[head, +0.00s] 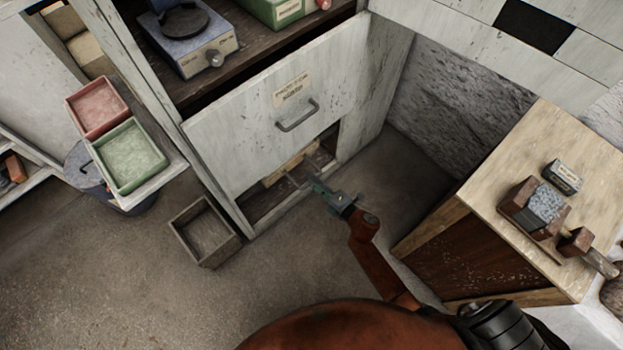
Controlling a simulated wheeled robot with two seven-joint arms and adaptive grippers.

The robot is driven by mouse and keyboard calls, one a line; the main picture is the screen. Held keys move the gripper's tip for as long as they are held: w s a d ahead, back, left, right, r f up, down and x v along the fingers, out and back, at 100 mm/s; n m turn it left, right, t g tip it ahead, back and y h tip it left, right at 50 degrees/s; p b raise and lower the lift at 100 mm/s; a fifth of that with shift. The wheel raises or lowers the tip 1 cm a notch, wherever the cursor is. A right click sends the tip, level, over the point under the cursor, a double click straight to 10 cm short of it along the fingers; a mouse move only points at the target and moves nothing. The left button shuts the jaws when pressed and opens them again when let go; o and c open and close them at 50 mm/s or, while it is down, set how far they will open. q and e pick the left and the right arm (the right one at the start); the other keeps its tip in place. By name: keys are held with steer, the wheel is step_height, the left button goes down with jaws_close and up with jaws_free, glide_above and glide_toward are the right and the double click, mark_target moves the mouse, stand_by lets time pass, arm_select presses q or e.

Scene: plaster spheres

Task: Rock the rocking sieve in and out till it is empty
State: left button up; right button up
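A pale wooden edge (292,162) shows in the low opening under a grey-white cabinet panel (262,110). It may be part of the rocking sieve; the panel hides the rest, and I cannot see what it holds. My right gripper (308,186) reaches to the front of this opening, close to the wooden edge. I cannot tell whether it touches anything or whether its fingers are apart. My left gripper is not in view.
The panel has a metal handle (297,116). An open wooden box (204,231) stands on the floor left of the opening. Red (97,106) and green (130,155) trays sit on a ledge at left. A wooden-topped cabinet (500,185) stands at right. Floor at lower left is clear.

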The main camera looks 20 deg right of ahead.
steer(key=shift+w+a, duration=0.1)
steer(key=shift+w, duration=0.15)
steer(key=shift+c, duration=0.4)
jaws_close()
